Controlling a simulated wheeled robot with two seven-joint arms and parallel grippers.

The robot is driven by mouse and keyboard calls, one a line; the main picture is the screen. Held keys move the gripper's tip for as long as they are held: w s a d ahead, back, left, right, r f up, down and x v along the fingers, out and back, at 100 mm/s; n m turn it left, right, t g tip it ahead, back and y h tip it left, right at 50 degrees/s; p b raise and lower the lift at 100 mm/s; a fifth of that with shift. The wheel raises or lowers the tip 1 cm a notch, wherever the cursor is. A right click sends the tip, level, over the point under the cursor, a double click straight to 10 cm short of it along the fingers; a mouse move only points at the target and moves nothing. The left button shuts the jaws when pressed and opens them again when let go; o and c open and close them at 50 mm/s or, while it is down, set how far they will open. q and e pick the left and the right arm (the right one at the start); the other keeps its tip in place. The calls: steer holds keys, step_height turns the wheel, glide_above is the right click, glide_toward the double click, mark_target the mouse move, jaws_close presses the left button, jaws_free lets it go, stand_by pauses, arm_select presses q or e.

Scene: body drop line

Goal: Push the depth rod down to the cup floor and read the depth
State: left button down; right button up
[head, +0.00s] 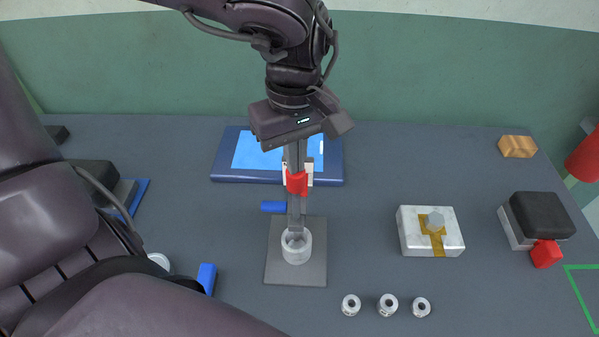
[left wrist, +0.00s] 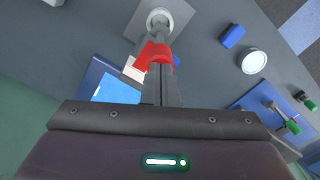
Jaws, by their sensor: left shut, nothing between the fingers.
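The cup (head: 296,247) is a small pale cylinder on a grey base plate (head: 281,268), mid-picture in the head view; it also shows at the top of the left wrist view (left wrist: 160,19). A grey upright bar (head: 296,222) stands over it, its lower end at the cup's mouth. I cannot tell whether it reaches the cup floor. A red part (head: 297,183) sits higher on this line. My left gripper (head: 296,170) points down over it, shut and empty, with its fingertips close to the red part; touching or not is unclear. My right gripper is out of view.
A blue-framed tablet (head: 228,164) lies behind. A blue handle (head: 273,207) sticks out beside the bar. A blue block (head: 207,279) lies left.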

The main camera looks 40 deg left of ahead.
arm_select(q)
steer(key=shift+f+b, duration=1.35)
steer(key=shift+f, duration=0.55)
steer(key=shift+r, duration=0.1)
step_height(320, 180, up, 9)
steer(key=p, duration=0.8)
